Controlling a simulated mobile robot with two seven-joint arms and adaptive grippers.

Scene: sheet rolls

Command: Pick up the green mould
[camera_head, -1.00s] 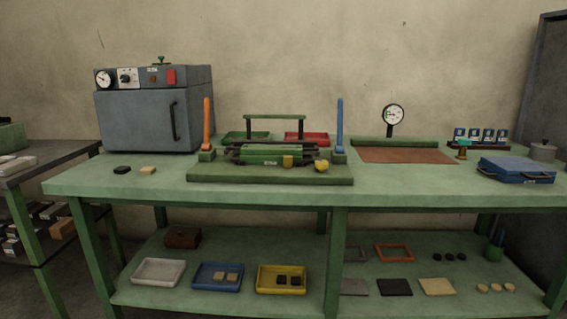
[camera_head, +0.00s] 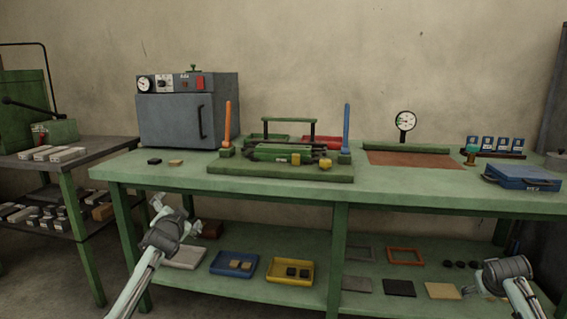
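No thing in view is plainly a green mould. A shallow green tray (camera_head: 268,140) lies at the back of the bench, partly hidden behind the roller machine (camera_head: 280,160). A shallow red tray (camera_head: 322,140) lies to its right. My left gripper (camera_head: 175,212) is in front of the bench, over the left part of the lower shelf in the picture. Its fingers look spread and empty. My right gripper (camera_head: 484,288) is low at the right, in front of the lower shelf. Its fingertips are too unclear to tell open from shut. Both grippers are well apart from the trays.
The green bench (camera_head: 420,195) has an oven (camera_head: 180,120) at left and a blue case (camera_head: 523,178) at right. Orange (camera_head: 228,122) and blue (camera_head: 347,128) levers stand upright beside the machine. A dark side table (camera_head: 100,148) stands at left. The bench front is mostly clear.

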